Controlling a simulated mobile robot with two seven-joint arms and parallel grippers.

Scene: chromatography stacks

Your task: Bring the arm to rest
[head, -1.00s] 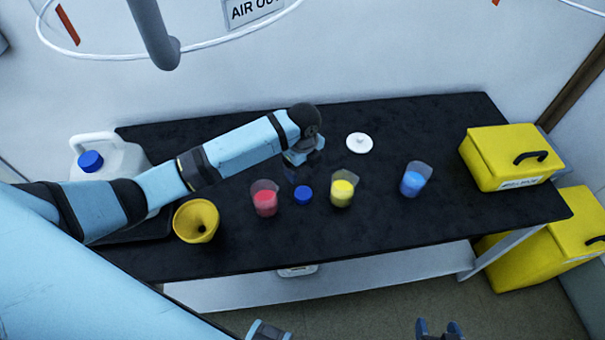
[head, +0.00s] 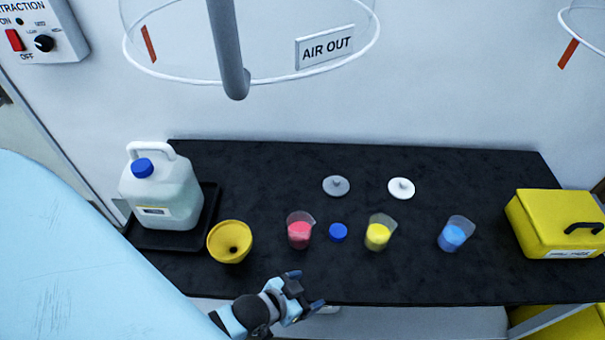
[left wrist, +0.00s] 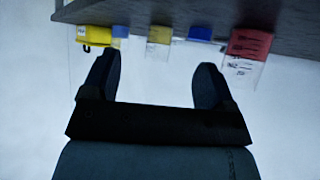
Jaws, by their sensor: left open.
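My left gripper (head: 304,291) is open and empty, low in the middle of the head view, by the front edge of the black bench. In the left wrist view its two fingers (left wrist: 154,85) are spread with nothing between them. My left arm comes in from the lower left. My right gripper is not in the head view now.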

